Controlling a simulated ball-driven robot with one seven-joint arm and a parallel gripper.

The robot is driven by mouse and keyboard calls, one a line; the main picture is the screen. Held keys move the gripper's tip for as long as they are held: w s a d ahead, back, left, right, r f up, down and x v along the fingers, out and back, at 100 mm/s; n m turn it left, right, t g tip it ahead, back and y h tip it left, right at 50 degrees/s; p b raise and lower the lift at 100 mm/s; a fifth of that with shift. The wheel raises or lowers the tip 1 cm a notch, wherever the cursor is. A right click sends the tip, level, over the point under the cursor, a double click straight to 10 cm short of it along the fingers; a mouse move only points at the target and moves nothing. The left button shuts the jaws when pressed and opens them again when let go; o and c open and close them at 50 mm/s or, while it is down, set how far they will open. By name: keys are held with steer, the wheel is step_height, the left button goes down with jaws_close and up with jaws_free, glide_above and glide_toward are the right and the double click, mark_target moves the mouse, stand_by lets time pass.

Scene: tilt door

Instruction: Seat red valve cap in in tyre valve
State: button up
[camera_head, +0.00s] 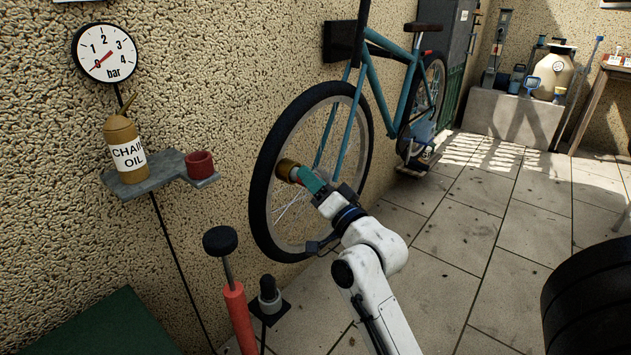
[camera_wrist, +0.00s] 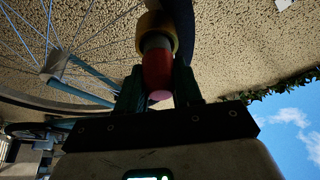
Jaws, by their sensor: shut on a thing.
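My gripper (camera_head: 305,178) is shut on the red valve cap at the rim of the bicycle's front wheel (camera_head: 262,165). In the wrist view the red cap (camera_wrist: 157,68) sits between the two dark green fingers. Past it, in line, are a grey cylinder (camera_wrist: 157,41) and a brass-coloured collar (camera_wrist: 154,22) of the tyre valve. The brass part also shows in the head view (camera_head: 287,169) at the wheel rim. The cap's far end meets the grey cylinder in the picture. I cannot tell how far it is on. The fingers hide the cap's sides.
A shelf (camera_head: 150,184) on the left wall holds a chain oil bottle (camera_head: 125,146) and a red cup (camera_head: 200,164). Tyres (camera_head: 590,300) are at the right. The tiled floor between is clear.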

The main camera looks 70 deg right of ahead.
steer(key=shift+w+d, duration=0.15)
steer(key=shift+w, duration=0.5)
steer(key=o, duration=1.1)
steer(key=v, duration=1.1)
steer(key=shift+d, duration=0.1)
